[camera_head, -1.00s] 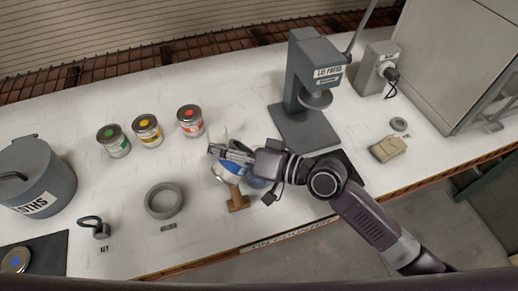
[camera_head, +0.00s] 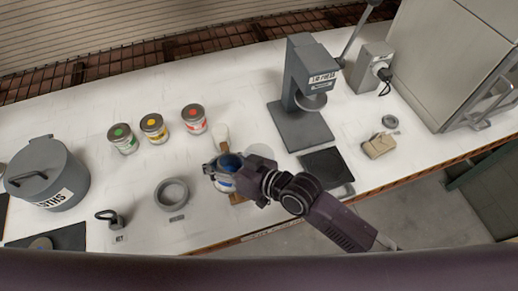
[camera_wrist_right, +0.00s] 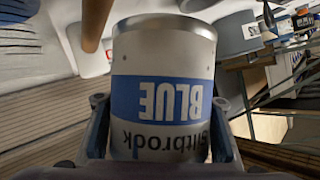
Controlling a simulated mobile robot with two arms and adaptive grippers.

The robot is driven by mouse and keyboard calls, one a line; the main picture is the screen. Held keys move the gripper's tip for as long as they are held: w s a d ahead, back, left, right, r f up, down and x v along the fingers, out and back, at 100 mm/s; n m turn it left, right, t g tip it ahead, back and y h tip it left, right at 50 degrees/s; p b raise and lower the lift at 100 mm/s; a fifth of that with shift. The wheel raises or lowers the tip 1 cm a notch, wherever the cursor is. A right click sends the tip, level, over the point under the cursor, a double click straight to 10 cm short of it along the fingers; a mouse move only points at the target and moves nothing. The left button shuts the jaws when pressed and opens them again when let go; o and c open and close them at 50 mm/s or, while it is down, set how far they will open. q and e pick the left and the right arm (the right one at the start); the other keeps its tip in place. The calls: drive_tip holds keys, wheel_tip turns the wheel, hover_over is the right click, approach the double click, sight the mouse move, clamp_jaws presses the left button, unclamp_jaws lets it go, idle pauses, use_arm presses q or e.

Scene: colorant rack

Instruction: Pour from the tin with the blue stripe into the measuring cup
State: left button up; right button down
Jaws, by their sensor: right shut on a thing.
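The tin with the blue stripe (camera_head: 226,182) is held by my right gripper (camera_head: 222,174) above the front middle of the bench. Its open top shows blue inside. In the right wrist view the tin (camera_wrist_right: 163,95) fills the middle, its "BLUE" label upside down, with a finger on each side. My left gripper is not in view.
A brush with white bristles (camera_head: 221,132) and wooden handle lies beneath the tin. Green, yellow and red-marked tins (camera_head: 193,119) stand behind left. A grey ring (camera_head: 172,193) is left, a lid press (camera_head: 308,90) right.

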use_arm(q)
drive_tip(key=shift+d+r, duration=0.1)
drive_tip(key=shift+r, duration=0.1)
use_arm(e)
drive_tip(key=r+n, duration=0.1)
drive_tip(key=s+a+r+h, duration=0.1)
drive_tip(key=r+n+t, duration=0.1)
drive_tip(key=shift+s+a+r+n+h, duration=0.3)
drive_tip(key=shift+s+a+h, duration=0.05)
drive_tip(key=shift+h, duration=0.05)
idle(0.6)
idle(0.8)
